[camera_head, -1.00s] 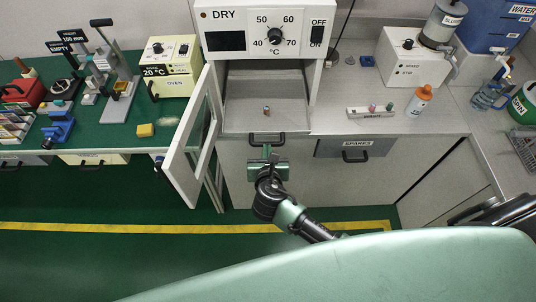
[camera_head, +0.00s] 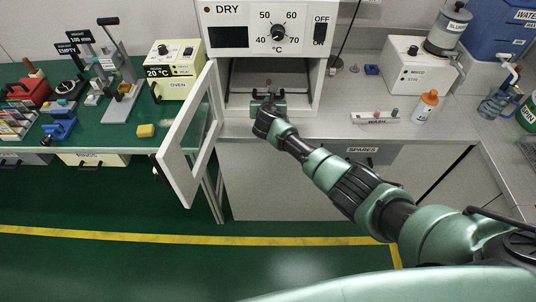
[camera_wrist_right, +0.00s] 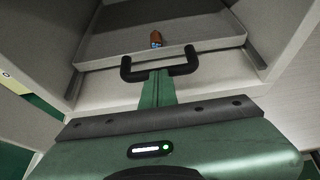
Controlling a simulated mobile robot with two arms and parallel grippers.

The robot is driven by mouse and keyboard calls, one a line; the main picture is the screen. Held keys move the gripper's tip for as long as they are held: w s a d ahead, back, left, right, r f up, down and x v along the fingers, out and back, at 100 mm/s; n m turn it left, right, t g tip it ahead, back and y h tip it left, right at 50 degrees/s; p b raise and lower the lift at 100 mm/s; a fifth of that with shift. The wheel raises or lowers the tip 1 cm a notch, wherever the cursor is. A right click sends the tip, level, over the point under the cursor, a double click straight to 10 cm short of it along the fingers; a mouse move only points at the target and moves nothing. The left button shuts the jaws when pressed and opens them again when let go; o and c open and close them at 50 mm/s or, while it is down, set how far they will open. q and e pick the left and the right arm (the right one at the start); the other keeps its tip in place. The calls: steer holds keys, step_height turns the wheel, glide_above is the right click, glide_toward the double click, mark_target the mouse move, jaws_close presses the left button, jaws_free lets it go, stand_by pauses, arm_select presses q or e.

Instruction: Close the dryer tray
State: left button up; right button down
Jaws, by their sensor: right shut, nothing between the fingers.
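The grey dryer tray (camera_head: 243,84) sits within the open cavity of the DRY cabinet (camera_head: 262,12). Its front edge looks close to the cabinet's front opening; the exact depth is hard to judge. The black handle (camera_wrist_right: 126,68) on its front shows in the right wrist view. A small brown piece (camera_wrist_right: 157,38) stands on the tray. My right gripper (camera_head: 268,101) is shut and empty, its fingers (camera_wrist_right: 158,86) against or just in front of the middle of the handle. In the head view the gripper hides part of the handle. My left gripper is out of view.
The dryer's framed door (camera_head: 177,165) hangs open to the left of the cavity. A WASH rack (camera_head: 360,118) and an orange-capped bottle (camera_head: 425,106) stand on the counter to the right.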

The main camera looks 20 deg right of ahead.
steer(key=shift+w+d+f, duration=0.1)
steer(key=shift+w+d, duration=0.05)
steer(key=shift+w, duration=0.35)
steer(key=shift+w+d+f, duration=0.1)
steer(key=shift+w, duration=0.4)
steer(key=shift+w+d+r, duration=0.1)
steer(key=shift+w+r, duration=0.1)
steer(key=shift+r, duration=0.2)
steer(key=shift+r, duration=0.1)
